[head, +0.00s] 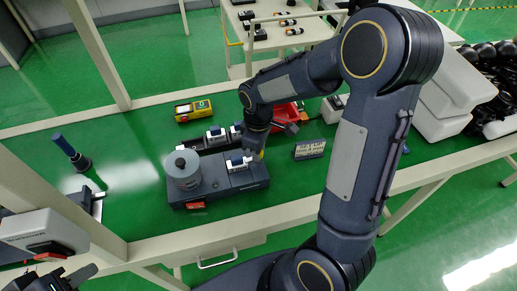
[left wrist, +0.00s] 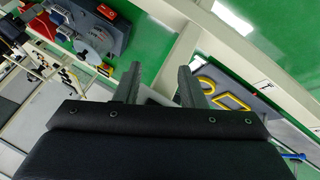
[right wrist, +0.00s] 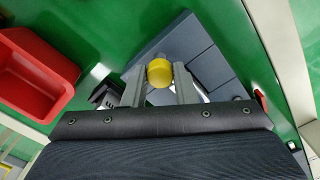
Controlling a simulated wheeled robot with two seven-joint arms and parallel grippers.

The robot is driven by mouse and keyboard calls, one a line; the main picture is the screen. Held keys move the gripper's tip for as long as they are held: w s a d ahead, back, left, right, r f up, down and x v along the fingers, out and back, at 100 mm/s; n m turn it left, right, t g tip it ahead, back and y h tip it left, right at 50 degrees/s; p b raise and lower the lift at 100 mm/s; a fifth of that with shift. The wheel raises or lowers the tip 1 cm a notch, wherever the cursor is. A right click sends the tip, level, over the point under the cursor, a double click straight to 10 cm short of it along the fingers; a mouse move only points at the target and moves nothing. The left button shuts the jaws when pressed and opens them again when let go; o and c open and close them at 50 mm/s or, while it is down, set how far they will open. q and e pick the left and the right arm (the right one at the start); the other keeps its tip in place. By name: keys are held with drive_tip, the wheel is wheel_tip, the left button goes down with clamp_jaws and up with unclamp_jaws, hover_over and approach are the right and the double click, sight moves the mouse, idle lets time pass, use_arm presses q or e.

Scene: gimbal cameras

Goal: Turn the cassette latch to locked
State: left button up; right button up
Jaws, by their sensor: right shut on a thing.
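A grey gimbal device (head: 215,190) with a round silver drum (head: 184,168) on its left sits on the green bench. At its right end is a yellow knob, seemingly the cassette latch; it shows in the right wrist view (right wrist: 160,73) between the fingertips. My right gripper (right wrist: 159,86) is shut on this knob. In the head view, my right gripper (head: 258,150) is at the device's back right corner, and the arm hides part of it. My left gripper (left wrist: 158,85) is open and empty, away from the device at lower left. The latch's locked or unlocked marking cannot be read.
A red bin (head: 285,115) stands behind my right gripper; it also shows in the right wrist view (right wrist: 35,75). A yellow meter (head: 193,110) lies behind the device. A small grey box (head: 310,149) lies to its right. A dark blue-handled tool (head: 71,152) stands at left.

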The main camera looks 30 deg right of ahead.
drive_tip(key=shift+m, duration=0.6)
drive_tip(key=o, duration=1)
drive_tip(key=shift+r, duration=0.1)
wheel_tip(320, 180, up, 8)
drive_tip(key=shift+f, duration=0.15)
